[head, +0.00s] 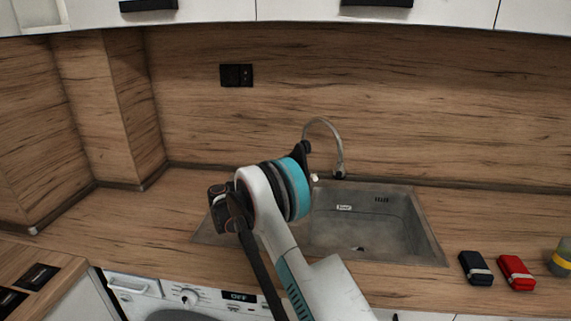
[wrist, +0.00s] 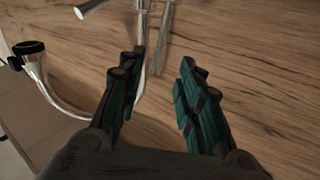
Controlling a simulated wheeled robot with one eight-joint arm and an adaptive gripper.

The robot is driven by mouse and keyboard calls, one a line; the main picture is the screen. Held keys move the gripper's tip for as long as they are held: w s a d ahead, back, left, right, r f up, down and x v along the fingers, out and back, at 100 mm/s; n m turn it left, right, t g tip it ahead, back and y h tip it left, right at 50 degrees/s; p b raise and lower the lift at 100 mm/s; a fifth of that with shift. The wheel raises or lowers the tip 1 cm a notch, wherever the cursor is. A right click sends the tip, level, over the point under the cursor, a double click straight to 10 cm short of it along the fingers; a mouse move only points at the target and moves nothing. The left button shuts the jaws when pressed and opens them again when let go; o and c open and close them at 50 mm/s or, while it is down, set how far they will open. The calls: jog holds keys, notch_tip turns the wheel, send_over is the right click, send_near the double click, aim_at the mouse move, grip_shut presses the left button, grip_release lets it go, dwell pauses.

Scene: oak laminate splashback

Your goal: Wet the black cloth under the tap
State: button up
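The black cloth (head: 475,268) lies folded, with a pale band across it, on the worktop right of the sink. The tap (head: 341,158) stands behind the sink, with a thin arched spout and a dark tip. The tap also shows in the wrist view (wrist: 72,106), its curved pipe left of and behind my fingers. My gripper (wrist: 158,65) is open, with nothing between its fingers. In the head view my wrist hides the gripper, which is near the tap and away from the cloth. I cannot tell whether water runs.
The grey sink (head: 425,222) is set into the wooden worktop; my arm covers its left part. A red folded cloth (head: 516,272) lies right of the black one, and a grey and yellow item (head: 561,257) at the right edge. A socket (head: 236,75) is on the splashback.

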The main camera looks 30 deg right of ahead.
jog(key=b+x, duration=0.2)
jog(key=x, duration=0.7)
jog(key=shift+w+d, duration=0.1)
jog(key=shift+d, duration=0.25)
grip_shut()
